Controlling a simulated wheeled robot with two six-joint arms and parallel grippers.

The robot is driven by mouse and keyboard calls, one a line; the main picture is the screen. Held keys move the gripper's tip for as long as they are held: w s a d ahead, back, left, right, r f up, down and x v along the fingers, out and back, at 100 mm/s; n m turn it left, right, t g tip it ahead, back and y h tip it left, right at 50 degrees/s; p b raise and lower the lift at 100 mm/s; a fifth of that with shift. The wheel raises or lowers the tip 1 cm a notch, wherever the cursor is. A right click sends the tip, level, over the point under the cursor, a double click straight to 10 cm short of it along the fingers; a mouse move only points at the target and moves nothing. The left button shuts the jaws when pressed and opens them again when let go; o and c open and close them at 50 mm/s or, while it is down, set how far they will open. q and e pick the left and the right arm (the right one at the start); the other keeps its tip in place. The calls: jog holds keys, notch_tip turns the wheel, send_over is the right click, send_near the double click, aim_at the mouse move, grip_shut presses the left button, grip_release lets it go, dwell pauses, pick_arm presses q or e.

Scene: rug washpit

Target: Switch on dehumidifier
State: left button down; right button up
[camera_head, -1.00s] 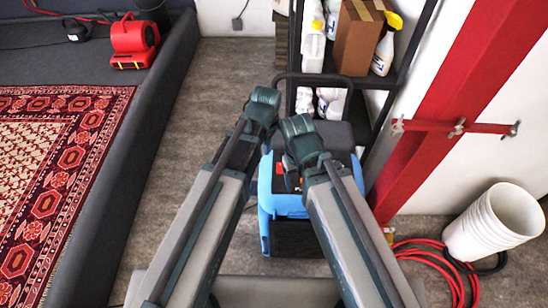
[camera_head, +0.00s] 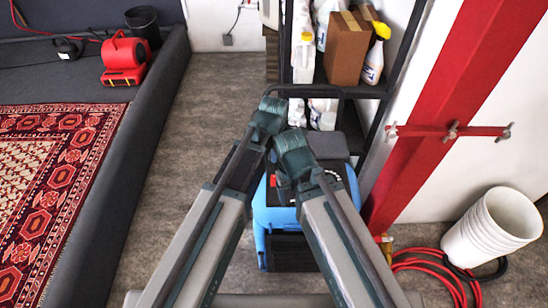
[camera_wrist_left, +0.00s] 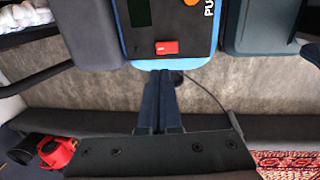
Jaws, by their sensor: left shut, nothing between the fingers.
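The dehumidifier (camera_head: 263,218) is a blue unit with a dark top, standing on the floor in front of the shelf. My arms cover part of its top in the head view. In the left wrist view its control panel (camera_wrist_left: 205,45) carries a red switch (camera_wrist_left: 167,47), a dark green display and an orange button, partly cut off by the top edge. My left gripper (camera_wrist_left: 168,76) is shut and empty, with its fingertips near the panel's blue edge, just below the red switch in the picture. I cannot tell any touch. My right arm shows, but its gripper is hidden.
A shelf (camera_head: 352,88) with bottles and a cardboard box stands behind the dehumidifier. A red post (camera_head: 430,110), white buckets (camera_head: 490,228) and a red hose (camera_head: 420,262) are at right. The grey pit wall (camera_head: 125,175), rug (camera_head: 55,180) and red blower (camera_head: 122,62) are at left.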

aim_at(274, 178)
pick_arm(q)
jog(key=f+b, duration=0.3)
jog(key=f, duration=0.1)
jog(key=w+f+b, duration=0.1)
jog(key=f+b, duration=0.7)
jog(key=shift+w, duration=0.35)
jog(key=shift+w+f+g+b, duration=0.35)
jog(key=shift+g+b, duration=0.05)
jog(key=shift+s, duration=0.2)
jog(key=shift+f+b, duration=0.1)
jog(key=shift+b, duration=0.25)
jog(key=shift+s, duration=0.2)
